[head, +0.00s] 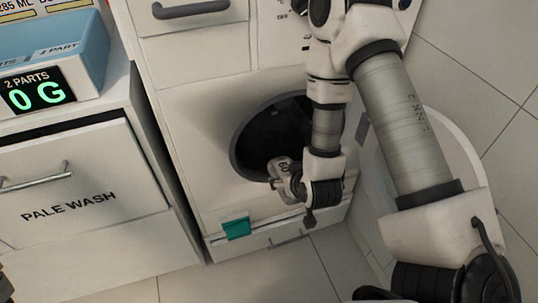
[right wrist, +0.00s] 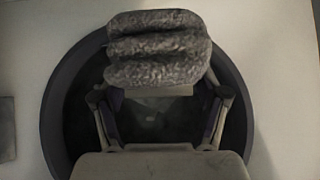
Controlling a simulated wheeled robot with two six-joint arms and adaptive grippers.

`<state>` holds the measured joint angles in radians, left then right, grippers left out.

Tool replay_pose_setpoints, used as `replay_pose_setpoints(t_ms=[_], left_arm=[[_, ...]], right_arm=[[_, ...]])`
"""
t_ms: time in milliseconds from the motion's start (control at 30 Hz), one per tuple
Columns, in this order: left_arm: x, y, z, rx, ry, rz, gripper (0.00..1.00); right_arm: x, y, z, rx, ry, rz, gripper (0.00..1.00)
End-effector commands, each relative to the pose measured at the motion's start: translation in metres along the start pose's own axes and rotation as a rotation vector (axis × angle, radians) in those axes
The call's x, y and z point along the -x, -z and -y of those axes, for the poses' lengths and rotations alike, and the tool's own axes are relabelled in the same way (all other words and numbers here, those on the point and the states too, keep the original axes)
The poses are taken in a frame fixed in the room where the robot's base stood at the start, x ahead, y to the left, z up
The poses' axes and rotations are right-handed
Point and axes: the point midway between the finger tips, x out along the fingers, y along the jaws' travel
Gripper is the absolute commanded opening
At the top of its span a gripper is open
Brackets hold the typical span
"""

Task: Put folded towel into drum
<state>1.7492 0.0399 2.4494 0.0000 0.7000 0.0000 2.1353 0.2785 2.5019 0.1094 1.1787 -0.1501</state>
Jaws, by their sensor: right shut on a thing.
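The folded towel (right wrist: 160,47) is grey and fuzzy, in stacked folds, at the top centre of the right wrist view. My right gripper (right wrist: 160,88) is shut on it. The dark round drum opening (right wrist: 62,115) lies behind the towel and gripper, and its rim surrounds most of them. In the head view, my right gripper (head: 277,172) is at the lower right part of the drum opening (head: 262,135) in the white machine front. I cannot make out the towel there.
The round white door (head: 455,130) stands open to the right, partly behind my right arm. A teal tab (head: 236,228) is on the machine's lower front.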

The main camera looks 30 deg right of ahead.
Motion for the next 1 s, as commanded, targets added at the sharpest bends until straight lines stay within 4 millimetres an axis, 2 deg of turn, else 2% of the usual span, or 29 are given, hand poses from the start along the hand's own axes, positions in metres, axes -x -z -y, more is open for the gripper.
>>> replay_pose_setpoints(t_ms=[67,133,267,500,667,767,900,1000], left_arm=[[-0.008,0.0,0.0,0.0,0.0,0.0,0.43],[-0.011,0.0,0.0,0.0,0.0,0.0,0.43],[-0.014,0.0,0.0,0.0,0.0,0.0,0.43],[-0.026,0.0,0.0,0.0,0.0,0.0,0.43],[-0.033,0.0,0.0,0.0,0.0,0.0,0.43],[-0.036,0.0,0.0,0.0,0.0,0.0,0.43],[-0.05,0.0,0.0,0.0,0.0,0.0,0.43],[-0.053,0.0,0.0,0.0,0.0,0.0,0.43]], right_arm=[[-0.007,0.0,-0.001,-0.004,0.0,-0.004,0.34],[-0.015,0.01,-0.001,-0.004,0.0,-0.007,0.34],[-0.041,0.04,-0.001,-0.005,-0.001,-0.01,0.34],[-0.097,0.093,-0.001,-0.003,0.0,-0.008,0.34],[-0.124,0.119,-0.001,-0.003,0.0,-0.004,0.34],[-0.132,0.122,-0.001,-0.003,0.0,-0.001,0.34],[-0.15,0.104,-0.001,-0.001,-0.001,0.002,0.34],[-0.155,0.1,-0.001,-0.003,0.0,-0.001,0.34]])
